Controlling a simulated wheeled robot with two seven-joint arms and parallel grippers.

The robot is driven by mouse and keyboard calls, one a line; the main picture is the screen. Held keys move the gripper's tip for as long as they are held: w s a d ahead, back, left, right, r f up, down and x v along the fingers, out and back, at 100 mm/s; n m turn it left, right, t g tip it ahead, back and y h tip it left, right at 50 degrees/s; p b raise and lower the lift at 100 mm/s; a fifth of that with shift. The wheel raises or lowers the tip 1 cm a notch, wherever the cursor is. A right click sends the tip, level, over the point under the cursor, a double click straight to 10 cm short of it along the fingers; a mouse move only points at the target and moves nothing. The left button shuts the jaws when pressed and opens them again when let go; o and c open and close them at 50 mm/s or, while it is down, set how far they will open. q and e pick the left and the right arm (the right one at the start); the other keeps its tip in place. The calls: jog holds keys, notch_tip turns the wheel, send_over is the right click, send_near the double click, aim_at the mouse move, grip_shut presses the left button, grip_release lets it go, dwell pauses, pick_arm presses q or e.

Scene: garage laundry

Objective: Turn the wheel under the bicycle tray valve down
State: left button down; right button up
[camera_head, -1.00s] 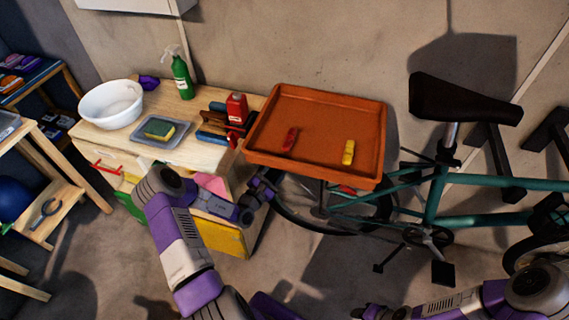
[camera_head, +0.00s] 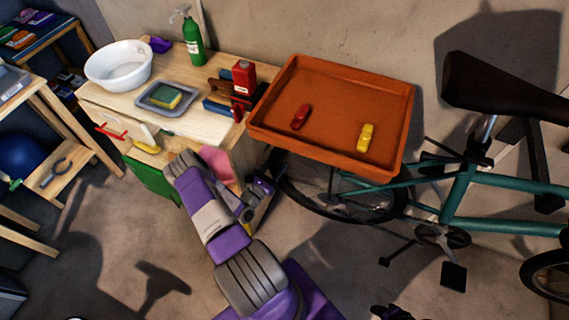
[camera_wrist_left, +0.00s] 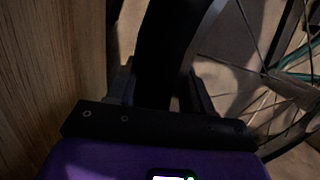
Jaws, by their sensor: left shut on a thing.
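The bicycle's wheel (camera_head: 352,217) is below the orange tray (camera_head: 283,136), its upper part hidden by the tray. My left gripper (camera_head: 264,186) is at the wheel's left edge, between the wheel and the wooden cabinet. In the left wrist view, the black tyre (camera_wrist_left: 168,50) runs down between the fingers of my left gripper (camera_wrist_left: 163,92), which is shut on it. Spokes show to the right of the tyre. I cannot make out the valve in either view. A small dark part at the bottom edge, likely my right gripper (camera_head: 391,312), is mostly cut off.
The wooden cabinet (camera_head: 255,158) stands close to the left of the wheel, with open drawers. The tray holds a red toy car (camera_head: 301,117) and a yellow one (camera_head: 366,137). The bicycle's pedal (camera_head: 453,276) and green frame (camera_head: 456,197) are to the right. Floor below the wheel is clear.

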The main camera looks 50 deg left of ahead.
pick_arm(q)
jog(key=shift+f, duration=0.1)
dwell(0.3)
jog(key=c, duration=0.5)
grip_release()
jog(key=shift+c, duration=0.2)
jog(key=p+v, duration=0.2)
jog(key=v, duration=0.5)
jog(key=shift+s, duration=0.25)
jog(key=shift+d+f, duration=0.1)
